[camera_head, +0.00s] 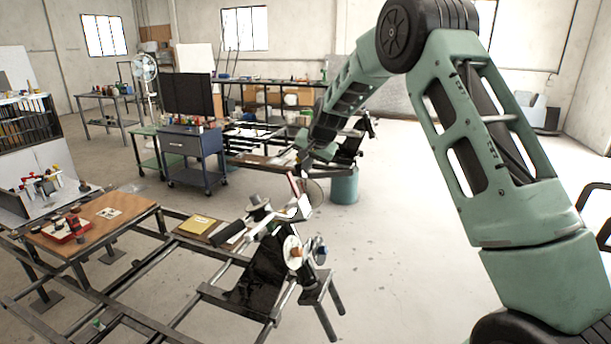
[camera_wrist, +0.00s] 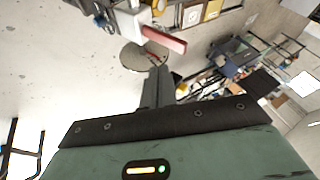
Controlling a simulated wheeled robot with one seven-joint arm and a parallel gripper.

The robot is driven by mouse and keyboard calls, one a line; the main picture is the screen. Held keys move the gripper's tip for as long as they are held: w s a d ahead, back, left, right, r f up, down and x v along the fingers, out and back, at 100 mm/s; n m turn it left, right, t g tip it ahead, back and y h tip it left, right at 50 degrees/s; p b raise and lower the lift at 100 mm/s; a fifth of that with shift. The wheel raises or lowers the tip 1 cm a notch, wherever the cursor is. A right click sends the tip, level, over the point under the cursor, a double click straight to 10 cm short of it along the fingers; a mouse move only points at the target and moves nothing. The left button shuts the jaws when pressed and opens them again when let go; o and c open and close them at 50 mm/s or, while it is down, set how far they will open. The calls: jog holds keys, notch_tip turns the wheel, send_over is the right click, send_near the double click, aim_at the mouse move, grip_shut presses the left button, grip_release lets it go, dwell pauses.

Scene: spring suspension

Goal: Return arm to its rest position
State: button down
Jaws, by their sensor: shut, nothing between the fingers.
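My green arm (camera_head: 480,130) rises at the right of the head view, bends at a high elbow, and reaches down and left. My gripper (camera_wrist: 157,72) shows in the wrist view as dark fingers held together, with nothing between them. In the head view the arm's far end is small, and its fingers are hard to make out. Beyond the fingertips, the wrist view shows a round grey disc (camera_wrist: 135,60) and a red bar (camera_wrist: 165,41). I cannot tell how far the fingertips are from them.
A metal frame with a clamp stand (camera_head: 265,270) stands below the arm's end. A blue cart (camera_head: 190,145) and a teal cylinder (camera_head: 344,185) stand behind. The floor (camera_head: 400,240) between frame and arm is open.

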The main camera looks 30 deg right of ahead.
jog(key=b+v, duration=0.2)
jog(key=v, duration=0.5)
jog(key=shift+w+r, duration=0.3)
jog(key=s+a+f+n+g+y+b, duration=0.1)
jog(key=s+a+f+n+g, duration=0.2)
jog(key=s+a, duration=0.85)
jog(key=s+a+f+n+g+y+b, duration=0.15)
jog(key=s+a+n, duration=0.5)
jog(key=a, duration=0.75)
jog(key=s+a+f+n, duration=0.1)
jog(key=s+f+n, duration=0.1)
jog(key=s, duration=0.7)
jog(key=s+a+f+n+g+h, duration=0.1)
jog(key=s+a+f+n, duration=0.1)
jog(key=s, duration=0.8)
jog(key=s+a+f+n+g+b, duration=0.1)
jog(key=s+f+n, duration=0.2)
jog(key=s, duration=0.6)
jog(key=shift+a+f+n+h, duration=0.2)
jog(key=shift+f+n+h, duration=0.15)
jog(key=shift+f, duration=0.1)
